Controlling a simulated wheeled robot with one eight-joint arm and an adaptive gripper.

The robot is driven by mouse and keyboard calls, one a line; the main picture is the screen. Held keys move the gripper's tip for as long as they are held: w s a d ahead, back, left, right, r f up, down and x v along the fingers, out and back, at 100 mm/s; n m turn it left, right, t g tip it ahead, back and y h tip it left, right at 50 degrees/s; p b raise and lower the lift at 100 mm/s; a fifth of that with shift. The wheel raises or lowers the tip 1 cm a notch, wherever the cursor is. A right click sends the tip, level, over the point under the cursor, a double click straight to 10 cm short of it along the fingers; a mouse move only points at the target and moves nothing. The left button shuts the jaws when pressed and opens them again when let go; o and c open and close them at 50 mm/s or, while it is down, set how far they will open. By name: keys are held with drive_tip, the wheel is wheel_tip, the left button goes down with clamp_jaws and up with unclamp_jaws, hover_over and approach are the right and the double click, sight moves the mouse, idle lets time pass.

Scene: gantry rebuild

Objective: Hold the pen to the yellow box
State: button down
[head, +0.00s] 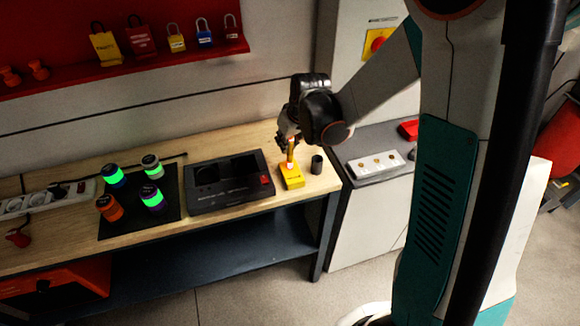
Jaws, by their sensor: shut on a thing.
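The yellow box (291,181) sits on the wooden bench near its right end. My gripper (290,138) is above the box, shut on the pen (291,151). The pen is orange and white and points down, with its lower end at the top of the yellow box. I cannot tell whether the tip touches the box or is just above it. The fingers are dark and small here, and the pen's upper part is hidden by them.
A dark cup (317,165) stands just right of the box. A black case (229,182) lies close on its left. Several coloured canisters stand on a black mat (172,209) further left. A red shelf (150,54) with padlocks hangs behind. A grey panel (375,165) lies right.

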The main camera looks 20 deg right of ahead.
wheel_tip(320, 180, up, 7)
drive_tip(key=p, duration=0.4)
idle(0.4)
